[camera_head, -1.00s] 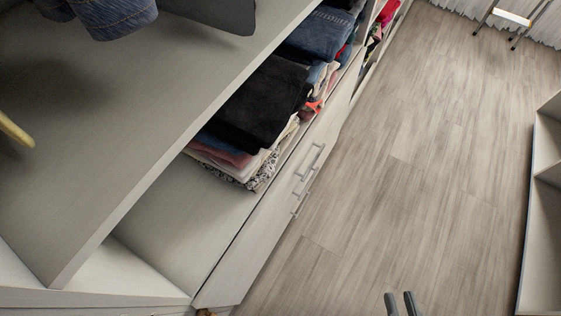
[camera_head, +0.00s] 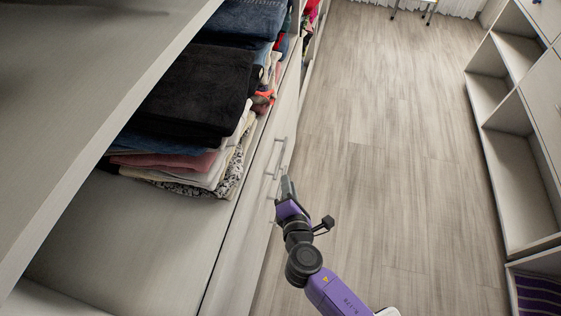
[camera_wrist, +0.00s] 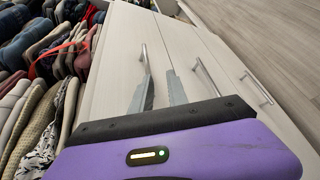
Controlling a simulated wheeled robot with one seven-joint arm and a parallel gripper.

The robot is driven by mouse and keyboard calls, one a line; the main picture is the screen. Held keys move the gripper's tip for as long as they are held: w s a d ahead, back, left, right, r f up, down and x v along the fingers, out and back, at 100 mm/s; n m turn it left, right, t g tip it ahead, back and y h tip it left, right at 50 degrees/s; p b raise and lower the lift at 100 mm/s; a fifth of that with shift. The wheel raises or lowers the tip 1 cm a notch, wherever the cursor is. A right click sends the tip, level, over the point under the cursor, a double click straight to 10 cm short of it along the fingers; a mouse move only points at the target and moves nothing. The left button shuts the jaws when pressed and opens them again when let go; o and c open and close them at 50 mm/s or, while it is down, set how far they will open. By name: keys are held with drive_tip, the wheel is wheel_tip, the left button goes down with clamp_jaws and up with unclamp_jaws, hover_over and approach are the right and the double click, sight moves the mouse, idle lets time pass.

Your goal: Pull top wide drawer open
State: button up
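The top wide drawer (camera_head: 254,185) is a pale wood front under the shelf of folded clothes, and it looks shut. Its slim metal bar handle (camera_head: 280,157) shows in the head view, just beyond my gripper (camera_head: 287,181). In the wrist view the top drawer front (camera_wrist: 118,62) lies beside the clothes, and its handle (camera_wrist: 143,54) is just beyond the left fingertip. My gripper (camera_wrist: 160,72) has its two grey fingers apart with nothing between them. I cannot tell whether a finger touches the handle.
Two more drawer handles show to the right in the wrist view, a middle one (camera_wrist: 207,77) and a lower one (camera_wrist: 257,88). The wood floor (camera_head: 390,170) is clear. Open cubbies (camera_head: 515,170) stand at the right.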

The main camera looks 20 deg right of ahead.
sight(281, 157)
drive_tip(key=shift+n+h, duration=0.3)
drive_tip(key=shift+n, duration=0.2)
drive_tip(key=w, duration=0.3)
drive_tip(key=w+d+b, duration=0.1)
drive_tip(key=w, duration=0.3)
drive_tip(key=w+d, duration=0.1)
drive_tip(key=w, duration=0.2)
drive_tip(key=shift+w+f+b, duration=0.2)
drive_tip(key=shift+f+b, duration=0.1)
drive_tip(key=shift+a, duration=0.1)
clamp_jaws()
idle(0.5)
